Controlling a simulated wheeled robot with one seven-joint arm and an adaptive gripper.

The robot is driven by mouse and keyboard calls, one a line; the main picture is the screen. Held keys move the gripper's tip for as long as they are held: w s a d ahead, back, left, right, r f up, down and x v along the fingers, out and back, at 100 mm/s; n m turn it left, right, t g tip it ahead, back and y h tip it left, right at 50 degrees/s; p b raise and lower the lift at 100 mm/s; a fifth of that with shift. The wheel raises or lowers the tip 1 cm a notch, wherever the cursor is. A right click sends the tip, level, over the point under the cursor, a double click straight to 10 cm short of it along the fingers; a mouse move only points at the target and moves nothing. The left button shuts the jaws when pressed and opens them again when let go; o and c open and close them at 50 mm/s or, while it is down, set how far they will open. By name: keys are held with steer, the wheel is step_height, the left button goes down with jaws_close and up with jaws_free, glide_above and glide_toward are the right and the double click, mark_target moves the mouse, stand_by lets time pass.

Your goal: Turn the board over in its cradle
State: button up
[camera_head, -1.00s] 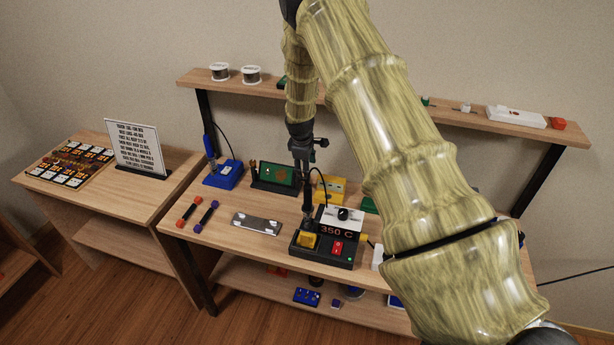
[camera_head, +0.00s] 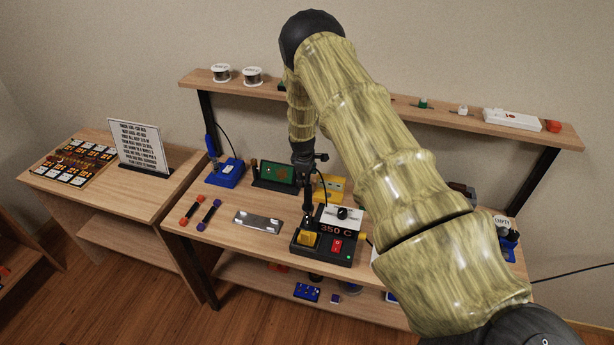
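The green board (camera_head: 275,172) stands tilted up in its black cradle (camera_head: 270,187) towards the back of the workbench. My gripper (camera_head: 304,172) points down just right of the board, at or near its right end. It is small and dark here, and I cannot tell whether its fingers touch the board or are open or shut. The gripper hides part of the area at the board's right end.
A soldering station (camera_head: 325,245) reading 350 C stands in front. A blue iron stand (camera_head: 226,173) is to the left, and a yellow box (camera_head: 330,186) to the right. A metal plate (camera_head: 257,222) lies in front. A shelf (camera_head: 380,107) runs behind.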

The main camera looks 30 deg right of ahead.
steer(key=shift+c, duration=0.2)
steer(key=c, duration=1)
steer(key=shift+a+f+t+h+b, duration=0.1)
steer(key=shift+f+t+h+b, duration=0.2)
steer(key=shift+b, duration=0.6)
steer(key=shift+s+h, duration=0.1)
steer(key=shift+h, duration=0.2)
steer(key=t+h+b, duration=0.1)
steer(key=b, duration=0.3)
steer(key=shift+a+t+h, duration=0.1)
steer(key=shift+t+h, duration=0.2)
steer(key=shift+t, duration=0.1)
steer(key=h+b, duration=0.1)
steer(key=b, duration=0.2)
steer(key=shift+s+a+f+t+b, duration=0.1)
steer(key=shift+t+b, duration=0.25)
steer(key=shift+t, duration=0.05)
steer(key=shift+r+t+h+b, duration=0.2)
steer(key=shift+t+h+b, duration=0.2)
steer(key=shift+b, duration=0.5)
